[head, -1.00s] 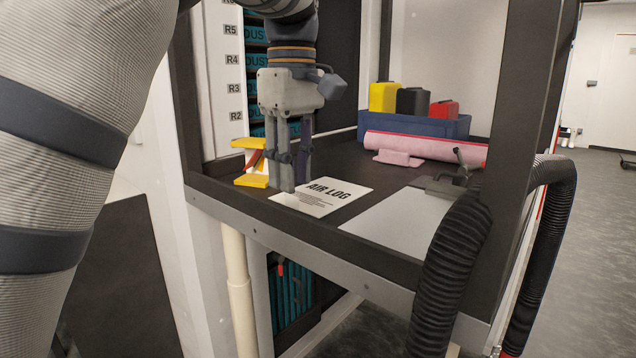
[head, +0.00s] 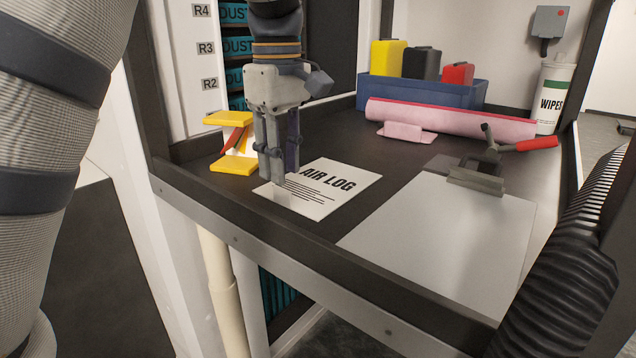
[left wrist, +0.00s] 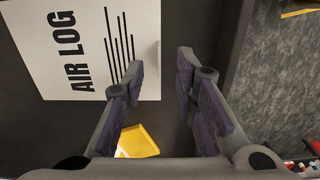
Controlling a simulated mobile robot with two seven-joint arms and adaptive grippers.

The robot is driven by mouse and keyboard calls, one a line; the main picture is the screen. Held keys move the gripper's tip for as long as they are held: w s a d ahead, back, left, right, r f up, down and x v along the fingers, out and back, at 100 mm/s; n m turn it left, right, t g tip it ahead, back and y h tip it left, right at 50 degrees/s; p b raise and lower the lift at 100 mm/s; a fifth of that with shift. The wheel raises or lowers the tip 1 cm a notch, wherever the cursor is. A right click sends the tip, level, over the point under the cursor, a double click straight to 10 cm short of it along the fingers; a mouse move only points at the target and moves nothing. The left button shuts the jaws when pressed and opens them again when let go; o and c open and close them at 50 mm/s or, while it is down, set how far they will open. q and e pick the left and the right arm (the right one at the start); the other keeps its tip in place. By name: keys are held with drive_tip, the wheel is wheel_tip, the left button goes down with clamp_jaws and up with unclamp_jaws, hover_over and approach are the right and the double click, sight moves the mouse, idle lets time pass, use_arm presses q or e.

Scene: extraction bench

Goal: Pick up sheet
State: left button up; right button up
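The sheet (head: 340,186) is white, printed "AIR LOG", and lies flat on the dark bench top near its front edge. It also shows in the left wrist view (left wrist: 75,55). My left gripper (head: 279,176) points down over the sheet's left end and hides part of it. In the left wrist view the left gripper (left wrist: 160,68) is open, with a clear gap and nothing held. One finger overlaps the sheet and the sheet's edge shows between the fingers. I cannot tell the fingertips' height above the bench. My right gripper is not in view.
A yellow-ended holder (head: 236,165) stands close left of the gripper. A grey plate (head: 440,245) under a red-handled clamp (head: 480,175) is to the right. Behind are a pink roll (head: 450,120), a blue bin (head: 425,94) and a wipes canister (head: 551,95). A black hose (head: 570,265) crosses the right front.

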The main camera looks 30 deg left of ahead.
sight(281, 189)
use_arm(q)
drive_tip(key=f, duration=0.4)
drive_tip(key=shift+a+f, duration=0.15)
drive_tip(key=shift+a, duration=0.1)
clamp_jaws()
